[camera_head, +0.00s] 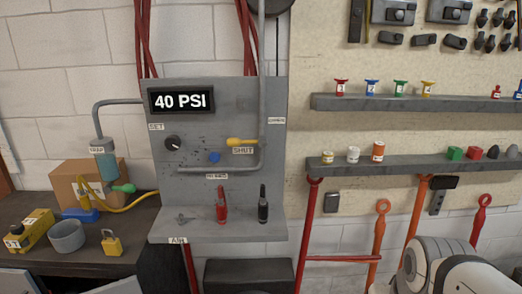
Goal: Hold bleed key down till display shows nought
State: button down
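The display (181,101) on the grey panel reads 40 PSI. A small blue key or button (214,157) sits low on the panel, above a pipe. A label (216,176) below it is too small to read surely, so I cannot confirm it is the bleed key. A yellow lever (241,142) lies sideways above a label reading SHUT. A black dial (173,143) is at the left under a SET label. White parts of my arm show at the bottom right, apart from the panel. My gripper's fingers are not in view.
Red (221,205) and black (263,205) upright items stand on the panel's ledge (215,232). A bench at left holds a cardboard box (75,183), grey ring (66,236) and yellow padlock (111,243). Shelves (400,164) and orange-red handles (381,235) are at right.

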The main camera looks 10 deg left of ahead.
aim_at(214, 157)
jog(key=i, duration=1.1)
jog(key=u, duration=0.6)
